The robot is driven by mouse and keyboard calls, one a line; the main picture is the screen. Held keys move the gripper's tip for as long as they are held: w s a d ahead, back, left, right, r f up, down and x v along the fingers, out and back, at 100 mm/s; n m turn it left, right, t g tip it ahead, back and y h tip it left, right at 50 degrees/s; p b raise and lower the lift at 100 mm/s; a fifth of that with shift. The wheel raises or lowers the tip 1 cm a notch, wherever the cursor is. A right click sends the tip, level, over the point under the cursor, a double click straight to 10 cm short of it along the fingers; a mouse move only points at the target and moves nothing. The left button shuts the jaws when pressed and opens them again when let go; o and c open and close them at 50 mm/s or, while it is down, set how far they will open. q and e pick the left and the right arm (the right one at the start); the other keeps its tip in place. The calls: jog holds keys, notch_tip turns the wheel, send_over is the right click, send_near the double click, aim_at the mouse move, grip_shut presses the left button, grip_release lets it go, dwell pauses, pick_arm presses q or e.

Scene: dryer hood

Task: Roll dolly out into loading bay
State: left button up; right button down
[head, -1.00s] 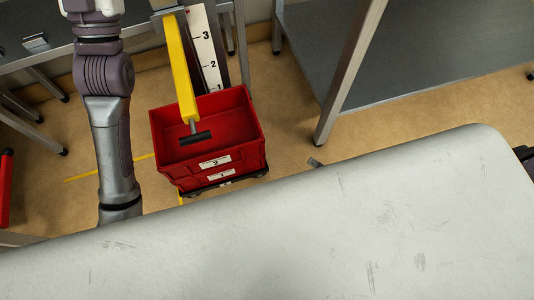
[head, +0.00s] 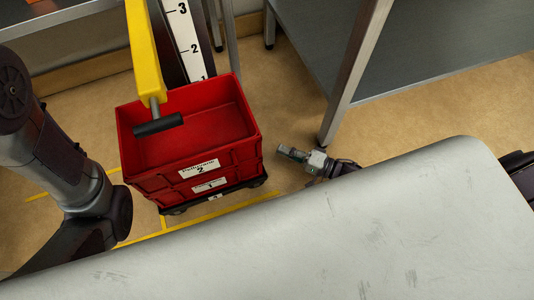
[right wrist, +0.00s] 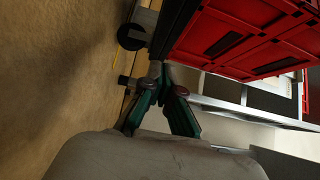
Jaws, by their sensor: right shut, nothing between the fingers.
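The dolly (head: 240,191) is a low black base on small wheels, under stacked red crates (head: 222,161) with white labels. In the right wrist view, the dolly's dark edge (right wrist: 172,30) and a wheel (right wrist: 131,37) show close up, with the red crates (right wrist: 235,38) at upper right. My right gripper (head: 286,151) is low over the floor, to the right of the dolly. Its green fingers (right wrist: 160,78) are together and empty, close to the dolly's edge; I cannot tell whether they touch. My left arm is at the left; its gripper is out of sight.
A yellow bar (head: 145,50) with a black crosspiece (head: 158,125) stands over the crates. A numbered white scale (head: 187,40) is behind. Yellow lines (head: 215,217) mark the floor in front of the dolly.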

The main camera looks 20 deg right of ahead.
jog(key=a, duration=0.2)
jog(key=w+a+b, duration=0.1)
jog(key=a, duration=0.1)
jog(key=shift+w+f, duration=0.1)
jog(key=shift+f, duration=0.05)
jog(key=shift+a+b, duration=0.35)
jog(key=shift+a, duration=0.45)
